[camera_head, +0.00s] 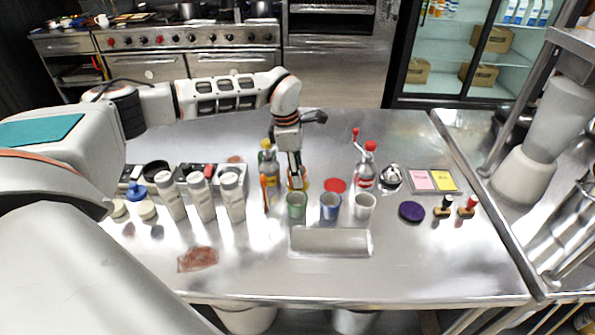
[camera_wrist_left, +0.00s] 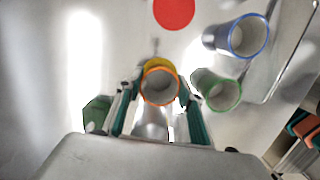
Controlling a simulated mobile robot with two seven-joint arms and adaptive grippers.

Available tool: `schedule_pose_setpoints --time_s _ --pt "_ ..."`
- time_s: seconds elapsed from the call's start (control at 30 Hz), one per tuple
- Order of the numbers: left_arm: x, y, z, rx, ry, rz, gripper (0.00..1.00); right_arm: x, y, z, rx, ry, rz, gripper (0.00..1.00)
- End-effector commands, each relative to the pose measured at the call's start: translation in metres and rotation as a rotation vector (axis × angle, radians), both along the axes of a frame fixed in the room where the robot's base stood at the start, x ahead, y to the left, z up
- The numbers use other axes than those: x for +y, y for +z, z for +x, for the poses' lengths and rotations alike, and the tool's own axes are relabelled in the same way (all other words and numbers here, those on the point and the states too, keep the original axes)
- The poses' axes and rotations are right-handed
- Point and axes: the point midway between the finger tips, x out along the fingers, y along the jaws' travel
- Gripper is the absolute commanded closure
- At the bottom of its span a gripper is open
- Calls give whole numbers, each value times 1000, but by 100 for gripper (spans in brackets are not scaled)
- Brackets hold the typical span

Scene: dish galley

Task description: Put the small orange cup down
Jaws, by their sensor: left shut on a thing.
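My left gripper (camera_head: 295,185) reaches down over the steel table and is shut on the small orange cup. In the left wrist view the orange-rimmed cup (camera_wrist_left: 160,86) sits upright between the two fingers, its mouth toward the camera. In the head view the fingers mostly hide it. A yellow disc (camera_wrist_left: 158,64) shows partly from behind the cup's rim; I cannot tell whether the cup touches it or the table. A green cup (camera_head: 296,206) stands close beside, with a blue cup (camera_head: 331,206) and a white cup (camera_head: 364,206) to its right. My right gripper is not in view.
A red disc (camera_head: 335,185) lies just right of the gripper. Bottles stand close by: one with a yellow top (camera_head: 267,160), one with a red top (camera_head: 366,165). A grey tray (camera_head: 331,242) lies in front of the cups. Several pale shakers (camera_head: 202,195) stand left.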

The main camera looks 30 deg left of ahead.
Motion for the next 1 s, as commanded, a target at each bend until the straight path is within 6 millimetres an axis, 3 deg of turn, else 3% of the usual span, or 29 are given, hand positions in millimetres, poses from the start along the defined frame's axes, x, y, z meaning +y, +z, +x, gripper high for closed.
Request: schedule_pose_setpoints --time_s 0.37,0.4,0.43,0.8,1.0 --pt "0 -4 0 0 0 0 85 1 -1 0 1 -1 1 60" --pt "0 -3 0 0 0 0 52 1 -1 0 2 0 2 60" --pt "0 -3 0 0 0 0 46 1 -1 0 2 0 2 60" --pt "0 -1 0 -1 0 0 46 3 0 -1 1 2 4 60" --pt "3 21 0 -6 0 0 46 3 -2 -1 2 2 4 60"
